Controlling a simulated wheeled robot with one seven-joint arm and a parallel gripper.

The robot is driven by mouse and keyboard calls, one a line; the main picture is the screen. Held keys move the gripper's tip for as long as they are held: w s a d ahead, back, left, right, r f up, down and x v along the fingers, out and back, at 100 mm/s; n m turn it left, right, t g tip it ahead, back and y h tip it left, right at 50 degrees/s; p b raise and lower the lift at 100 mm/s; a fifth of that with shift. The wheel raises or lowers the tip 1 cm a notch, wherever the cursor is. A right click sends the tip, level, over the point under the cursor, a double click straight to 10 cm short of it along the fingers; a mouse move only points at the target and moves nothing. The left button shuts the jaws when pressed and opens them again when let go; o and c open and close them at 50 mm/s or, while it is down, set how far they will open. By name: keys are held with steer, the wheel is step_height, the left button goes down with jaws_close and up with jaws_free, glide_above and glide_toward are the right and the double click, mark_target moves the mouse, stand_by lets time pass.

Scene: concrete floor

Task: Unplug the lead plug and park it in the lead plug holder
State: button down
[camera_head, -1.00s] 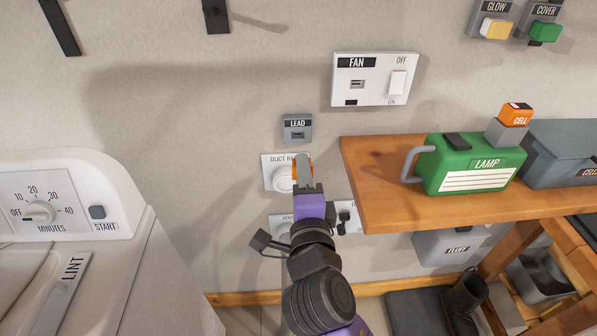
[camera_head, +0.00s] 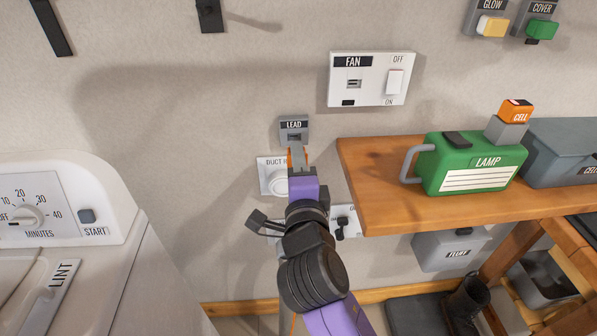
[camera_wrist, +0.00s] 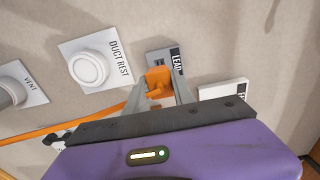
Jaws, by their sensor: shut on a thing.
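My gripper (camera_head: 297,150) is shut on the orange lead plug, which shows between the fingertips in the wrist view (camera_wrist: 158,80). In the head view my fingers hide most of the plug. An orange cable (camera_wrist: 75,131) runs from it to the lower left in the wrist view. The grey lead plug holder (camera_head: 294,125), labelled LEAD, is on the wall just above the fingertips. In the wrist view the plug overlaps the lower part of this holder (camera_wrist: 165,57). I cannot tell whether the plug touches it or has entered its slot.
The DUCT REST plate (camera_head: 271,177) is just left of my gripper. The FAN panel (camera_head: 370,70), with a slot and a switch, is above right. A wooden shelf (camera_head: 400,213) with a green lamp box (camera_head: 472,162) juts out at right. A white machine (camera_head: 75,200) stands at left.

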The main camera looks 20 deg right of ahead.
steer(key=shift+x, duration=0.95)
steer(key=shift+b, duration=1.65)
stand_by(0.7)
steer(key=shift+b+x, duration=0.8)
steer(key=shift+x, duration=0.65)
steer(key=c, duration=1)
jaws_free()
steer(key=shift+s, duration=0.1)
steer(key=v, duration=0.7)
steer(key=shift+s+b, duration=0.3)
steer(key=shift+b, duration=0.1)
